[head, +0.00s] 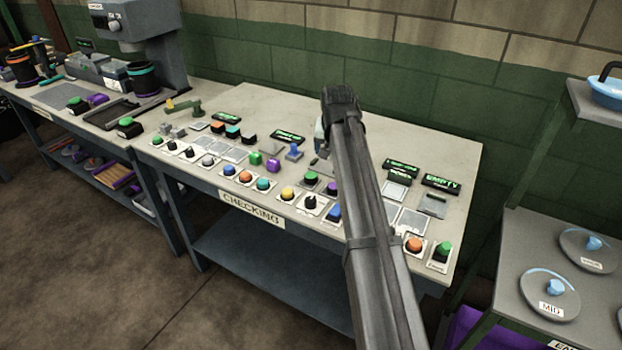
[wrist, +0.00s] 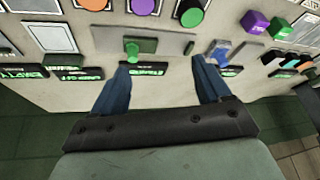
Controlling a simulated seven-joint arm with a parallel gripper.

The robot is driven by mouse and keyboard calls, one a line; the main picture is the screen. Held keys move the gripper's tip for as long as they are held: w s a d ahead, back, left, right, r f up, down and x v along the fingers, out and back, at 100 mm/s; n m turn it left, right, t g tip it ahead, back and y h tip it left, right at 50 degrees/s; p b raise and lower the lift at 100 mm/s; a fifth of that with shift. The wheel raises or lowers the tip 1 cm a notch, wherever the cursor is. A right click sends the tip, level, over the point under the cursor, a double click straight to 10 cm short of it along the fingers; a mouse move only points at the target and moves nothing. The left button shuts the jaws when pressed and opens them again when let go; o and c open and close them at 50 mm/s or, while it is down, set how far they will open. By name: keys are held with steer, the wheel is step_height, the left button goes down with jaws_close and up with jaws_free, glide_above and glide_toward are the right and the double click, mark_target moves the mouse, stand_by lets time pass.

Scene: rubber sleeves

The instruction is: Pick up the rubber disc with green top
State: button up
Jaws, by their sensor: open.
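Several black discs with green tops are in view. In the head view, one (head: 310,178) sits on a pale card near the middle of the checking table. It also shows at the top of the wrist view (wrist: 190,12), ahead of my fingers. I cannot tell which one is named. My gripper (wrist: 160,76) is open and empty over the back of the table. In the head view its fingers are mostly hidden behind my arm.
Beside the central green-topped disc are a purple-topped disc (head: 331,188), a purple cube (head: 273,165), a green cube (head: 256,158) and a blue piece (head: 294,152). A grey plate with a green knob (wrist: 132,50) lies between my fingers and the discs. A brick wall stands behind.

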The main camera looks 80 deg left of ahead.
glide_toward(311, 175)
steer(key=shift+n, duration=0.3)
steer(key=x, duration=0.8)
steer(key=shift+a+f, duration=0.15)
steer(key=shift+f, duration=0.15)
steer(key=c, duration=1.1)
